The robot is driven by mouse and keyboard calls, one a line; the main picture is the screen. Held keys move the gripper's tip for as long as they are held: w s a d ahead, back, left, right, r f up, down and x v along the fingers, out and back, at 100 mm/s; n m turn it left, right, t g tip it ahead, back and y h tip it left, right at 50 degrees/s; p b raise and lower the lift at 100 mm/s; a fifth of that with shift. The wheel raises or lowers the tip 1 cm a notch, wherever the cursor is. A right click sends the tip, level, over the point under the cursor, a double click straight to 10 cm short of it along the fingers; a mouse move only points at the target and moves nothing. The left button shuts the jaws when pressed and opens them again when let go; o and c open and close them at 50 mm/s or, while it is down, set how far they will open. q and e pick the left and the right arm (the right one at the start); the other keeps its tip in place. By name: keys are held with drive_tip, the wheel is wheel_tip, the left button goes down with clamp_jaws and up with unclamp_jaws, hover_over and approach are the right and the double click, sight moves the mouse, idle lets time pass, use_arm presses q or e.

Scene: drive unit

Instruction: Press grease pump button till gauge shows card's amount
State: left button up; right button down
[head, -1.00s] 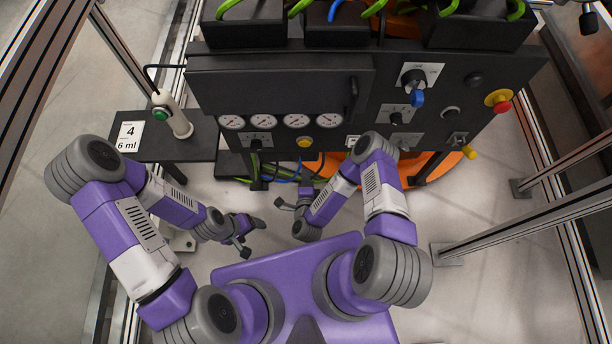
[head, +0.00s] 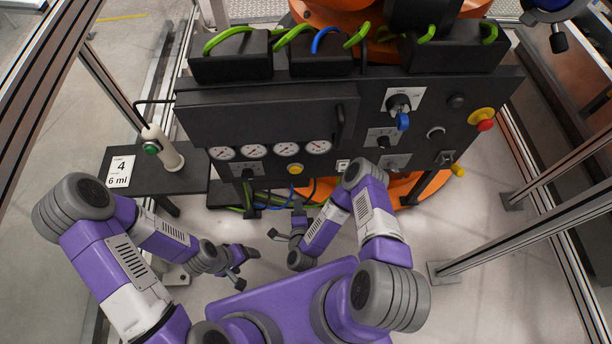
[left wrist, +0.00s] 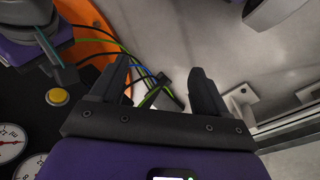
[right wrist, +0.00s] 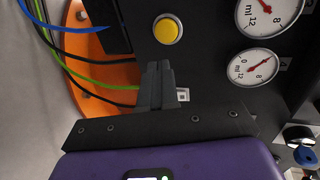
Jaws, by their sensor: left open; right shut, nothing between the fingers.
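The card (head: 120,172) on the side shelf reads 4 and 6 ml. Beside it stands a white cylinder with a green button (head: 152,147) and a cable. My left gripper (head: 247,252) is open and empty, below the panel. My right gripper (head: 299,214) is shut and empty, below the yellow button and apart from it.
The panel carries a blue-handled switch (head: 402,121), a red emergency knob (head: 485,125) and small selectors. Cables (head: 262,197) hang under it, near an orange base (head: 425,187). Metal frame posts stand at both sides. The floor between the shelf and my arms is clear.

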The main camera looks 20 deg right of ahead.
use_arm(q)
drive_tip(key=c, duration=1)
clamp_jaws()
use_arm(e)
drive_tip(key=s+a+r+n+g+y, duration=0.1)
drive_tip(key=s+n+g+y, duration=0.3)
drive_tip(key=n, duration=0.5)
drive_tip(key=s+a+r+n+g+y, duration=0.1)
drive_tip(key=s+n+g+y, duration=0.3)
drive_tip(key=s+n+g, duration=0.5)
drive_tip(key=shift+r, duration=0.85)
use_arm(q)
drive_tip(key=shift+s, duration=0.15)
use_arm(e)
drive_tip(key=shift+s+g, duration=0.15)
drive_tip(key=shift+g, duration=0.15)
